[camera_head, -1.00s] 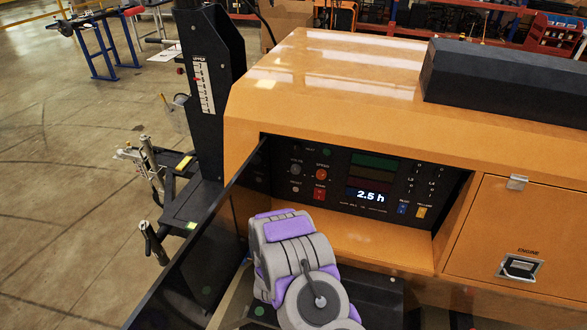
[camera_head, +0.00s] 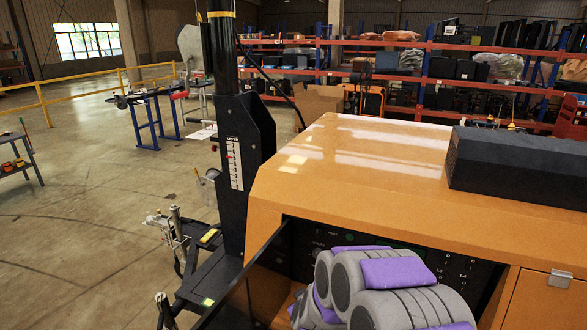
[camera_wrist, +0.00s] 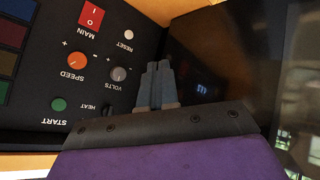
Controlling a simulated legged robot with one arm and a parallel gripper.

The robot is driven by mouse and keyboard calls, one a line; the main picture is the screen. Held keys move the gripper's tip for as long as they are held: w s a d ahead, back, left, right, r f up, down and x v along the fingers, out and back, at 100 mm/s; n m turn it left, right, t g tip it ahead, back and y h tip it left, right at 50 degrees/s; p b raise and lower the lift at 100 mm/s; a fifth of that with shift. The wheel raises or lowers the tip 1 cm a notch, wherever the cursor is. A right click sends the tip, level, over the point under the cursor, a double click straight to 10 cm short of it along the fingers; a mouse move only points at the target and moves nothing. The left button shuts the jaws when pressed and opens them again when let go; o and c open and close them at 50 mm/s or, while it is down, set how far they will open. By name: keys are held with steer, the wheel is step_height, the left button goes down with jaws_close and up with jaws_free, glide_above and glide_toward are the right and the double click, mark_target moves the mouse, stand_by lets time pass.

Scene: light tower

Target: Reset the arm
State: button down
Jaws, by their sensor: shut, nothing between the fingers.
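My arm, grey with purple pads, reaches up at the bottom right of the head view and covers much of the control panel (camera_head: 300,236) in the orange machine's recess. My gripper (camera_wrist: 157,68) shows in the wrist view, its two grey fingers together with nothing between them. It points at the black panel. The red MAIN switch (camera_wrist: 91,15), orange SPEED knob (camera_wrist: 76,62), grey VOLTS knob (camera_wrist: 119,73), green START button (camera_wrist: 58,104) and white RESET button (camera_wrist: 129,34) lie left of the fingers. I cannot tell whether the fingertips touch the panel.
The orange machine (camera_head: 370,165) fills the right, with a black box (camera_head: 520,165) on top. A black mast (camera_head: 235,150) stands at its left. The dark open door of the recess (camera_wrist: 210,82) is close to the fingers. The floor at left is mostly clear.

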steer(key=s+r+m+g+y, duration=0.2)
steer(key=s+r+g, duration=0.5)
steer(key=s, duration=1)
steer(key=s+d+r+m+g+h, duration=0.1)
steer(key=s+d+r, duration=0.2)
steer(key=s, duration=0.5)
steer(key=s+d+r+m+g, duration=0.2)
steer(key=s+d+r, duration=0.1)
steer(key=s, duration=0.6)
steer(key=s+d+r+m+g+h, duration=0.1)
steer(key=s+d+r, duration=0.2)
steer(key=s, duration=0.6)
steer(key=shift+d+m+h, duration=0.3)
steer(key=shift+d+m, duration=0.1)
steer(key=shift+d, duration=0.05)
